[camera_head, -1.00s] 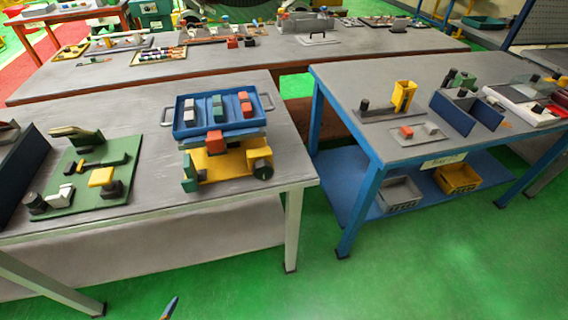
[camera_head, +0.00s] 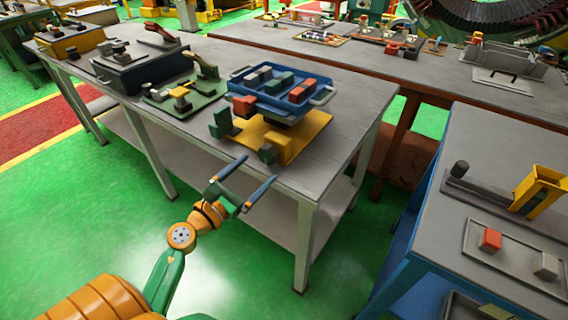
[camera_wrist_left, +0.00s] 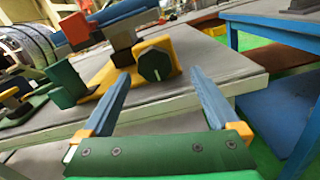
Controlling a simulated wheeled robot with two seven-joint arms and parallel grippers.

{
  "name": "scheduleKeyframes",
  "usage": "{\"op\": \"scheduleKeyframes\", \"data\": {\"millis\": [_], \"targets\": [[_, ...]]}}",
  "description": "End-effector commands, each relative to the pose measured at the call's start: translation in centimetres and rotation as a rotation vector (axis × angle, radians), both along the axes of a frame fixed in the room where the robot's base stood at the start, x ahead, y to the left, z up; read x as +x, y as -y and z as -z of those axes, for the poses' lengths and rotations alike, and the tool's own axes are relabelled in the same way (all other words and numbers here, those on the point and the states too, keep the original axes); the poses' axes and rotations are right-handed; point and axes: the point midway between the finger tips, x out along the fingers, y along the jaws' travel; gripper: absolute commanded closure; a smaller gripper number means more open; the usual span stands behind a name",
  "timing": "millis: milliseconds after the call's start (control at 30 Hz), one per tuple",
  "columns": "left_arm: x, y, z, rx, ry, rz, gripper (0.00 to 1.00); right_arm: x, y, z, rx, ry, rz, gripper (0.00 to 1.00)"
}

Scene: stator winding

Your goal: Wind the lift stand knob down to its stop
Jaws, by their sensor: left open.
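The lift stand (camera_head: 290,147) has a yellow base and stands near the front edge of the grey table, with a blue tray (camera_head: 262,101) on top. Its dark round knob (camera_head: 267,153) faces the table's front edge. In the left wrist view the knob (camera_wrist_left: 155,64) shows a white mark on its face and sits between and beyond the fingertips. My left gripper (camera_head: 258,170) is open and empty, in front of the table edge and apart from the knob. My right gripper is in neither view.
The tray holds several red, green and grey blocks. A green block (camera_head: 222,124) stands left of the knob. A green board (camera_head: 184,95) with parts lies further left. A blue table (camera_head: 440,215) stands to the right across a gap.

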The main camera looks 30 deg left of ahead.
Motion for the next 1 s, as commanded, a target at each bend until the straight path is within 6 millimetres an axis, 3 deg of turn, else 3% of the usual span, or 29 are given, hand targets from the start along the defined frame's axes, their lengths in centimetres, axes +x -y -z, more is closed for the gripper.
{"op": "scheduleKeyframes", "data": {"millis": [100, 300, 667, 900, 1000], "targets": [[2.4, 0.2, -0.4, -0.004, 0.003, 0.000, 0.04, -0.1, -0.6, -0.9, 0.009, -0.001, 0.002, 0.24], [5.4, 0.4, -0.2, -0.006, 0.001, -0.002, 0.04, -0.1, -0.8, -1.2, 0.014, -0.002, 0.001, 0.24], [6.1, 0.5, 0.0, -0.008, -0.001, 0.000, 0.04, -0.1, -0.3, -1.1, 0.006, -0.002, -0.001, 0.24], [6.1, 0.5, 0.0, -0.008, -0.001, -0.001, 0.69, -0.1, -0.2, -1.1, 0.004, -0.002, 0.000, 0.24], [6.1, 0.5, 0.0, -0.008, 0.000, -0.001, 0.90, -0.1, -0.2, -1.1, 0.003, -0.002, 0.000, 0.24]]}}
